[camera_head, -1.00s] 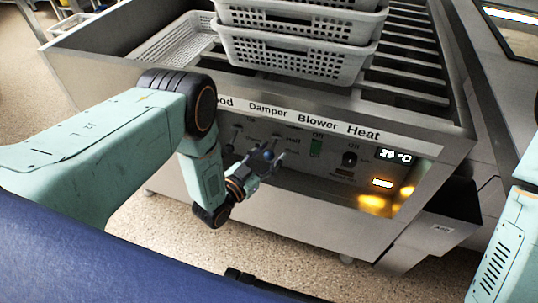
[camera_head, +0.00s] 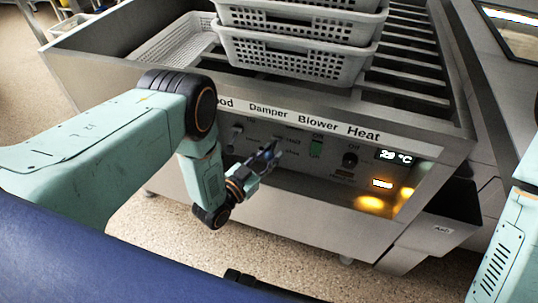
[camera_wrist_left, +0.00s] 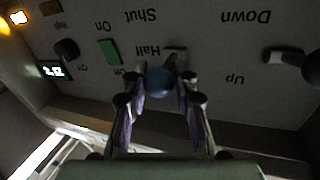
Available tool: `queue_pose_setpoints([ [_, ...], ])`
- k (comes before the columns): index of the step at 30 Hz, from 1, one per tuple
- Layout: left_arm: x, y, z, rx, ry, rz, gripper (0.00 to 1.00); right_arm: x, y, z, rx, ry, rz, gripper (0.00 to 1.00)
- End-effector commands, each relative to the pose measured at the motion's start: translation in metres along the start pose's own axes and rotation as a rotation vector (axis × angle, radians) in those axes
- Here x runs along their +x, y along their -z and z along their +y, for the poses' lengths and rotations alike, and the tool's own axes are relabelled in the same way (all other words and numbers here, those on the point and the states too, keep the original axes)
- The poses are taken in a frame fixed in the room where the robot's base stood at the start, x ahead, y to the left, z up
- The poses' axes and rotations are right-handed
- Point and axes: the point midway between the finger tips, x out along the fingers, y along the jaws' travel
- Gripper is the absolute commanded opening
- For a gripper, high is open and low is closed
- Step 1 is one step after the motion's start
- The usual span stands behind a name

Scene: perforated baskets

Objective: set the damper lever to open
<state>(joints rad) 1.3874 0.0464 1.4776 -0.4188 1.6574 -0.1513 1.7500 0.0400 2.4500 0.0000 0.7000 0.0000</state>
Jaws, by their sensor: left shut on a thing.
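The damper lever ends in a blue ball knob, seen in the left wrist view (camera_wrist_left: 158,83) between my fingertips. My left gripper (camera_head: 268,156) is at the control panel below the "Damper" label and is shut on this knob. It also shows in the left wrist view (camera_wrist_left: 160,80), where the panel appears upside down. There "Shut" and "Half" can be read beyond the knob; an "Open" mark is hidden by the knob and fingers. The lever's exact setting cannot be told. My right gripper is out of view.
The control panel (camera_head: 330,185) also carries a green blower switch (camera_head: 315,146), a heat knob (camera_head: 350,160) and a lit temperature display (camera_head: 393,156). The hood lever (camera_wrist_left: 284,56) is beside the damper lever. Stacked white perforated baskets (camera_head: 290,55) stand on the machine above.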

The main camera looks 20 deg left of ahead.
Motion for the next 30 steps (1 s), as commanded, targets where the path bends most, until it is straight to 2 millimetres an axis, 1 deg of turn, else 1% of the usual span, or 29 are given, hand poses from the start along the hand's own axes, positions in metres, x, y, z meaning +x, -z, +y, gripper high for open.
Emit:
queue_pose_setpoints([
  [5, -0.001, 0.0, 0.001, -0.002, -0.003, -0.005, 0.0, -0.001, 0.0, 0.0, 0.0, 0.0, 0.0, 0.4],
  [10, -0.001, 0.004, 0.001, -0.013, -0.007, -0.037, 0.0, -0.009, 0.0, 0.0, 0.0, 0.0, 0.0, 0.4],
  [21, 0.001, 0.021, -0.002, -0.083, -0.033, -0.236, 0.0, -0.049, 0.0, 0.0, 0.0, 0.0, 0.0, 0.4],
  [30, 0.005, 0.03, -0.004, -0.143, -0.054, -0.406, 0.0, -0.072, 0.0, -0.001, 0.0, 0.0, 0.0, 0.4],
])
